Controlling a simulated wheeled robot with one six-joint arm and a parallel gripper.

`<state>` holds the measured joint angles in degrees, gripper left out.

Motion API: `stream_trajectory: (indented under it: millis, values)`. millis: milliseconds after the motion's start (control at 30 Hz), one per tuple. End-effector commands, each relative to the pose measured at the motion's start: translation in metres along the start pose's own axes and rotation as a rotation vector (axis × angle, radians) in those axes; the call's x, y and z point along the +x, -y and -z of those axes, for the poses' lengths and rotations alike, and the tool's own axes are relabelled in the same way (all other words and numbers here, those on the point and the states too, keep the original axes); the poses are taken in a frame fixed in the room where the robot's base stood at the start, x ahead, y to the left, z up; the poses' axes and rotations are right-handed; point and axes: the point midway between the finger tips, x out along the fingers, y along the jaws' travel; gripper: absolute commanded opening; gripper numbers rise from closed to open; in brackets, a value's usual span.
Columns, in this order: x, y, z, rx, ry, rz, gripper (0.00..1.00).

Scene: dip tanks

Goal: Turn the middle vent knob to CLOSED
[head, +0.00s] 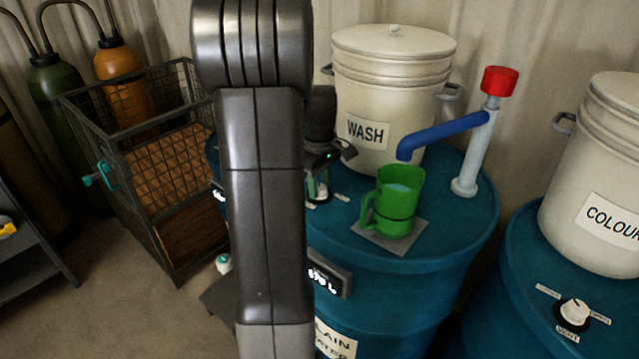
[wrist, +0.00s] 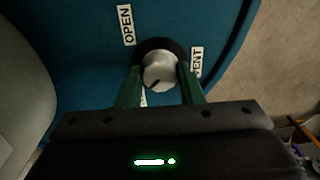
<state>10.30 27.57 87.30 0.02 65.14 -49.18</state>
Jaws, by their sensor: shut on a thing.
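The vent knob (wrist: 160,66) is a round pale-grey knob on a dark base, on the blue drum top. In the wrist view, my gripper (wrist: 160,80) has one green finger on each side of it and is shut on it. A dark pointer mark on the knob faces down and slightly left, towards a white label mostly hidden by the knob and left finger. The OPEN label (wrist: 127,25) is at upper left and the VENT label (wrist: 196,62) at right. In the head view my gripper (head: 319,182) is partly behind my arm and the knob is largely hidden.
A green jug (head: 400,200) stands on a grey plate right of my gripper, under a blue spout (head: 440,134). The WASH bucket (head: 385,90) stands behind. Another drum at right carries its own white vent knob (head: 574,312). A wire crate (head: 150,180) is at left.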

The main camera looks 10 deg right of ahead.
Motion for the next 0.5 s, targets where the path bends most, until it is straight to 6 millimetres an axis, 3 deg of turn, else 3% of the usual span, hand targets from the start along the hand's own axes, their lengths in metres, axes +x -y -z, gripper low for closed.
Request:
stream_trajectory:
  millis: [200,233,333,500]
  values:
    - [-0.0011,-0.0006,0.0006,-0.001,-0.002,-0.003,0.11]
    - [-0.0011,-0.0007,0.0006,-0.001,-0.002,-0.003,0.36]
    - [-0.0009,-0.0006,0.0006,0.000,-0.001,-0.002,0.55]
    - [-0.0005,-0.0003,0.0003,0.000,-0.001,-0.001,0.56]
